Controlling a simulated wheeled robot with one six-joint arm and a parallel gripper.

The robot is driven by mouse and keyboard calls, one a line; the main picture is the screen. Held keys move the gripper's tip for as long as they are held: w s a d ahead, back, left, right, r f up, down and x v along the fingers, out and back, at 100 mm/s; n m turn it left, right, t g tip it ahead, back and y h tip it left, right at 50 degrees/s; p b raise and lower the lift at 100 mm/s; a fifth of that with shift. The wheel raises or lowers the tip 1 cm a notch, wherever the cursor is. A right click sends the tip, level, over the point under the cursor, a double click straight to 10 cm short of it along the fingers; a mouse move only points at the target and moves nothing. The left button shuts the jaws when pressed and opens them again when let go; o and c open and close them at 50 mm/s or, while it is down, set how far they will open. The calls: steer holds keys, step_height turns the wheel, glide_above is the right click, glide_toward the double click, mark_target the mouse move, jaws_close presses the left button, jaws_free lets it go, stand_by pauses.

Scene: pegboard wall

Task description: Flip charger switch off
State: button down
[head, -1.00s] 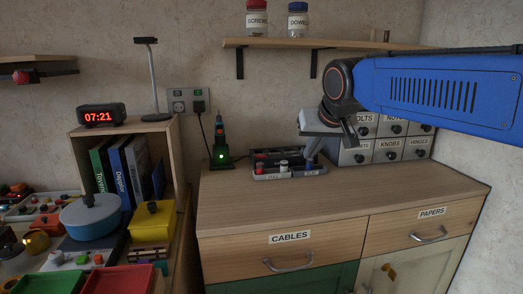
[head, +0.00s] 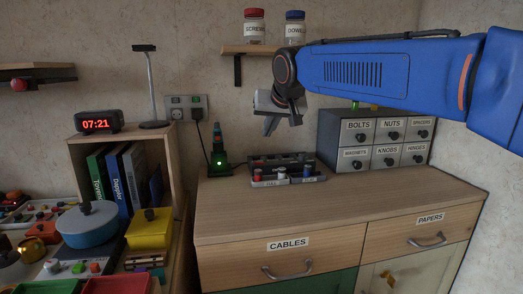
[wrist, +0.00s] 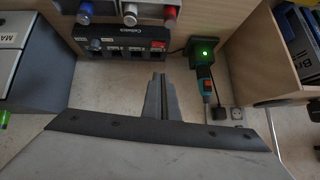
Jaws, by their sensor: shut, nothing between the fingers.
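The charger (head: 219,168) is a dark dock with a lit green light, standing on the wooden counter against the wall. A dark tool with an orange-red part stands in it. A double wall socket (head: 187,107) with small switches is above left; a black plug and cord are in its right half. The switch positions are too small to read. My gripper (head: 269,124) is shut and empty, in the air right of the charger and above it. In the wrist view the shut fingers (wrist: 158,78) are apart from the charger (wrist: 204,48) and the socket (wrist: 237,115).
A dark panel box (head: 280,162) and a tray with coloured-capped pieces (head: 289,179) stand right of the charger. A labelled drawer cabinet (head: 374,140) is further right. A shelf (head: 240,51) with jars is above. A wooden bookcase (head: 172,165) is left. The front counter is clear.

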glide_above(259, 162)
steer(key=s, duration=0.3)
step_height(259, 162, down, 7)
step_height(259, 162, down, 3)
steer(key=shift+w+d+r, duration=0.15)
steer(key=shift+f, duration=0.6)
